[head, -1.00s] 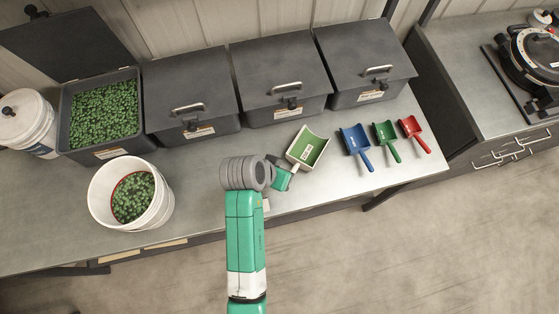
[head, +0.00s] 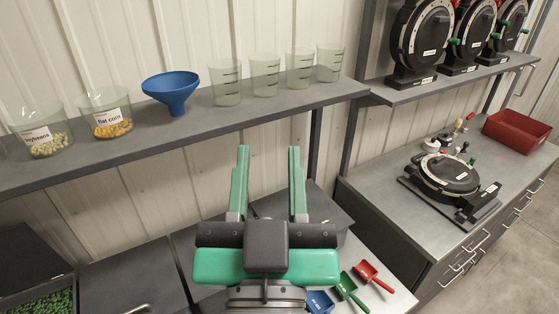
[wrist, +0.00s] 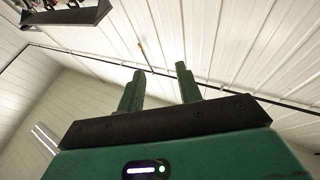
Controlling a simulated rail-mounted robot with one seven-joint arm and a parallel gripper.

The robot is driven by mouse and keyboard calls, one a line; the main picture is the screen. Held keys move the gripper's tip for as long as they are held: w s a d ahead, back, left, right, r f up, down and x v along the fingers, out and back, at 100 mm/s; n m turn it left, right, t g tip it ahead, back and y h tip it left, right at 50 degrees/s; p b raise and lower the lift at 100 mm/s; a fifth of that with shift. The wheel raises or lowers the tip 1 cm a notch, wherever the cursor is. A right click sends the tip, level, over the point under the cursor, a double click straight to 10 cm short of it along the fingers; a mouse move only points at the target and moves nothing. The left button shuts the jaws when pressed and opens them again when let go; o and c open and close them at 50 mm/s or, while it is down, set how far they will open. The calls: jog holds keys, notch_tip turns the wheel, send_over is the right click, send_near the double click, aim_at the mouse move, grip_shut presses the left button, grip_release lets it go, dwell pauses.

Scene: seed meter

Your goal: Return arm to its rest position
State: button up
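My gripper (head: 268,185) is raised in the middle of the head view, its two green fingers pointing up and spread well apart. Nothing is between them. In the wrist view my gripper (wrist: 160,90) also shows two parted fingers with only the white ceiling and wall panels behind them. The gripper stands in front of the shelf and above the bench with the dark bins, touching nothing that I can see. It hides part of the bins and the bench.
A shelf (head: 190,135) holds a blue funnel (head: 172,88), several clear beakers and jars of seed. Blue, green (head: 347,290) and red scoops (head: 371,275) lie on the bench. A round black meter (head: 447,175) and a red tray (head: 516,131) are on the right counter.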

jog(key=s+r+t+p, duration=0.1)
jog(key=s+r+p, duration=0.1)
jog(key=r+p, duration=0.4)
jog(key=s+r+t+p, duration=0.1)
jog(key=s+r+p, duration=0.2)
jog(key=r, duration=0.9)
jog(key=d+p, duration=0.1)
jog(key=p, duration=0.2)
jog(key=shift+r+p, duration=0.4)
jog(key=shift+s, duration=0.1)
jog(key=shift+c, duration=0.4)
